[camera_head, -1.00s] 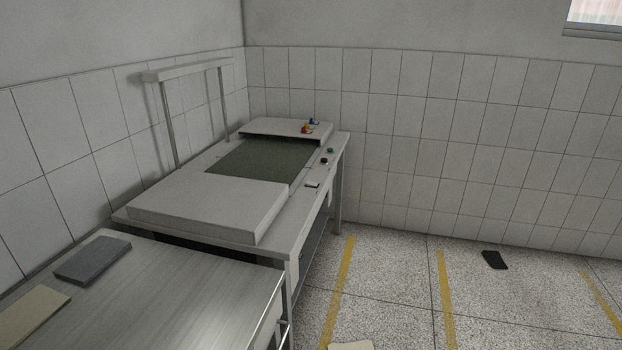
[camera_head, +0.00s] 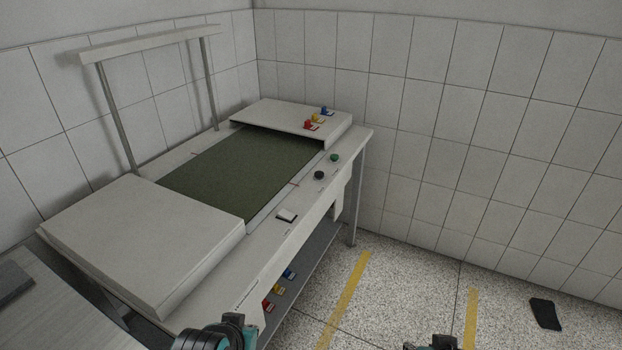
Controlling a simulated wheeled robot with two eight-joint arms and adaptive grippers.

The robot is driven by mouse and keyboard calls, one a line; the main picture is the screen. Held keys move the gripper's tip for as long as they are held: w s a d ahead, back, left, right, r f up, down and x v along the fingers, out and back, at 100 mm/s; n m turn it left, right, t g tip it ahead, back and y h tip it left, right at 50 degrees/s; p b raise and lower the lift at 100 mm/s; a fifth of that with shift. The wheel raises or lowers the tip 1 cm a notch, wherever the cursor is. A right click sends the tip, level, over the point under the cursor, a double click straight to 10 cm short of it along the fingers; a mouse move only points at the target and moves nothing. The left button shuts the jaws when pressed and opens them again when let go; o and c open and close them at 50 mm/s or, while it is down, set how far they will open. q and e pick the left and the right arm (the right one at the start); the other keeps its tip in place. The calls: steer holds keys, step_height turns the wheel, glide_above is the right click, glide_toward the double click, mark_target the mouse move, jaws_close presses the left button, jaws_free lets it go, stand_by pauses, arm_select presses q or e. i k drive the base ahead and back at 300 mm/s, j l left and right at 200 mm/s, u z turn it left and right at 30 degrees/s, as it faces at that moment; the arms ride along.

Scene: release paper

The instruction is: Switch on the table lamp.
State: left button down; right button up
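The table lamp (camera_head: 150,40) is a pale horizontal bar on two grey posts at the back of the workbench, and it looks unlit. A small white-and-dark rocker switch (camera_head: 287,216) sits on the bench's front ledge. A black knob or button (camera_head: 319,175) and a green one (camera_head: 334,157) are farther along that ledge. Part of my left gripper (camera_head: 228,335) shows at the bottom edge, below and left of the switch; its fingers are not clear. A small dark tip of my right gripper (camera_head: 436,343) shows at the bottom, right of the bench. Their opening cannot be told.
The workbench (camera_head: 228,268) has a green belt (camera_head: 240,165) between two pale covers. Coloured pieces (camera_head: 313,120) lie on the far cover, others (camera_head: 278,290) on the lower shelf. A side table (camera_head: 55,315) is at lower left. The floor (camera_head: 410,285) to the right is mostly clear, with a dark flat object (camera_head: 545,314).

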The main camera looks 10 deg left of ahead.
mark_target(286, 215)
steer(key=i+l+u, duration=0.1)
steer(key=i+l, duration=0.75)
